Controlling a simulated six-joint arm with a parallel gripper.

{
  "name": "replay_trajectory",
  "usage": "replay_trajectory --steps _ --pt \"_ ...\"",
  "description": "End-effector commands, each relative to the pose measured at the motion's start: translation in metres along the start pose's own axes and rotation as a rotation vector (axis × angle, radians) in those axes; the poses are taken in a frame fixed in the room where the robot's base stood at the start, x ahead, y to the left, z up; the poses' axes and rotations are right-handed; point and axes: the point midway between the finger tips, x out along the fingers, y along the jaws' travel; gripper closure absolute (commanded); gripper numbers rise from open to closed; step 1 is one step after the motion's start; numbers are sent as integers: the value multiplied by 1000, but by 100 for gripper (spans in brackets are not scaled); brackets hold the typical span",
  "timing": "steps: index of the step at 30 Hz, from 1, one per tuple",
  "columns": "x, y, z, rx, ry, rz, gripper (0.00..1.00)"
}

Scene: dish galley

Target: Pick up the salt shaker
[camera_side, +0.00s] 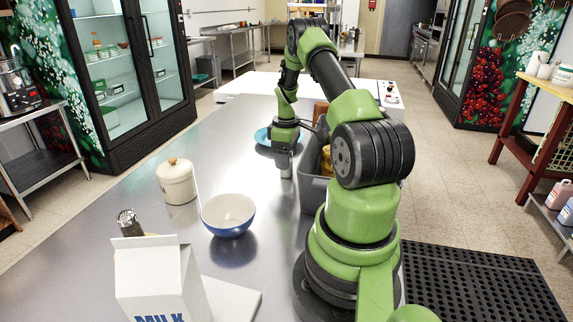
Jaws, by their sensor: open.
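A small shaker with a metal cap (127,221) stands at the lower left of the steel counter (160,243); its lower part is hidden behind the milk carton (160,285). I cannot tell whether it holds salt. My gripper (285,168) points down over the far middle of the counter, well apart from this shaker, with its jaws open. A small pale grey shape shows right under my gripper; it is too small to tell whether it is a finger or a separate thing.
A lidded cream jar (177,182) and a blue-and-white bowl (228,213) stand left of my arm. A blue plate (263,137) lies behind my gripper. A grey bin (310,185) with yellow items is to its right. A white board (232,300) lies in front.

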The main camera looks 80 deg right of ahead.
Motion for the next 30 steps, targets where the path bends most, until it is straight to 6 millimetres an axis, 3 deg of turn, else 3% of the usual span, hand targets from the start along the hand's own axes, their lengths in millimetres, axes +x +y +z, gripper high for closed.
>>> replay_trajectory --steps 3,10,15,18,26,30 --pt "10 0 0 0 -1 0 30" --pt "11 0 0 1 -1 2 30" --pt "10 0 0 1 -1 2 69" --pt "10 0 0 1 -1 2 86" --pt "8 0 0 1 0 3 86" --pt "-11 1 -1 1 3 6 86"
